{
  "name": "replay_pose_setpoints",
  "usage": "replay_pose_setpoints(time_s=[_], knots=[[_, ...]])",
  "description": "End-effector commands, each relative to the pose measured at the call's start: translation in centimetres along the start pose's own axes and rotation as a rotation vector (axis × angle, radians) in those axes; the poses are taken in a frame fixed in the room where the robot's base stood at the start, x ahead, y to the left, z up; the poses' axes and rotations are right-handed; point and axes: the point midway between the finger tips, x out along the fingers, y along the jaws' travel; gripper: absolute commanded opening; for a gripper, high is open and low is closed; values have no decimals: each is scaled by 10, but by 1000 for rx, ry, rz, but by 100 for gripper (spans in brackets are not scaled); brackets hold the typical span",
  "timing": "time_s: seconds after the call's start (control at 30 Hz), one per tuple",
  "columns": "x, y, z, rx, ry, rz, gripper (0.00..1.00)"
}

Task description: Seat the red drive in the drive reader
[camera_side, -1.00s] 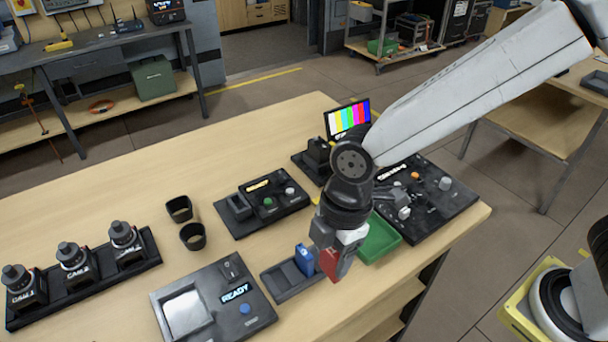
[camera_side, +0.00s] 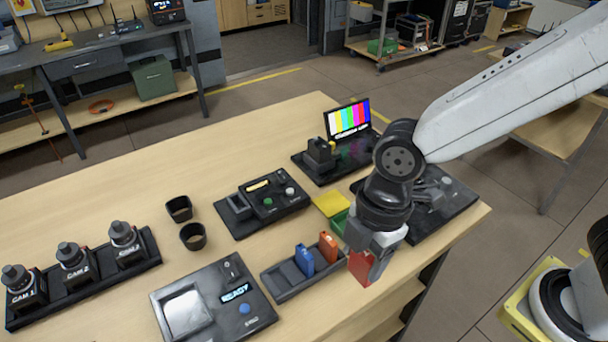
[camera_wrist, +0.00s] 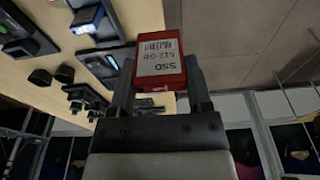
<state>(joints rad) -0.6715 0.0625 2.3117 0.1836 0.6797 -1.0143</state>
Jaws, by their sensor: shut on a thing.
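My gripper (camera_side: 371,262) is shut on the red drive (camera_side: 360,269) and holds it up, just right of the dark drive tray (camera_side: 283,287) in the side view. In the wrist view the red drive (camera_wrist: 160,62), with its pale SSD label, sits between the two fingers. A dark console (camera_side: 252,318) with a lit READY display, a pale square panel and a blue button stands left of the tray. A smaller dark unit (camera_side: 268,214) with a recessed block stands behind the tray. I cannot tell for sure which one is the drive reader.
The tray holds a blue drive (camera_side: 304,260) and an orange drive (camera_side: 328,246). Two black cups (camera_side: 192,236) and a camera rack (camera_side: 140,265) stand left.

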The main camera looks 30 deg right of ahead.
Motion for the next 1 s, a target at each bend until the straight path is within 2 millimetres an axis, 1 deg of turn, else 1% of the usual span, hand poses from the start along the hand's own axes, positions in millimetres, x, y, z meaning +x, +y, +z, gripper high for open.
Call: replay_pose_setpoints(time_s=[0.33,0.47,0.57,0.77,1.0], knots=[[0,3,2,19,-1,3,0],[2,12,7,77,-3,11,0],[4,23,16,157,-7,23,0],[9,56,44,407,-16,59,0],[18,99,95,777,-22,114,0]])
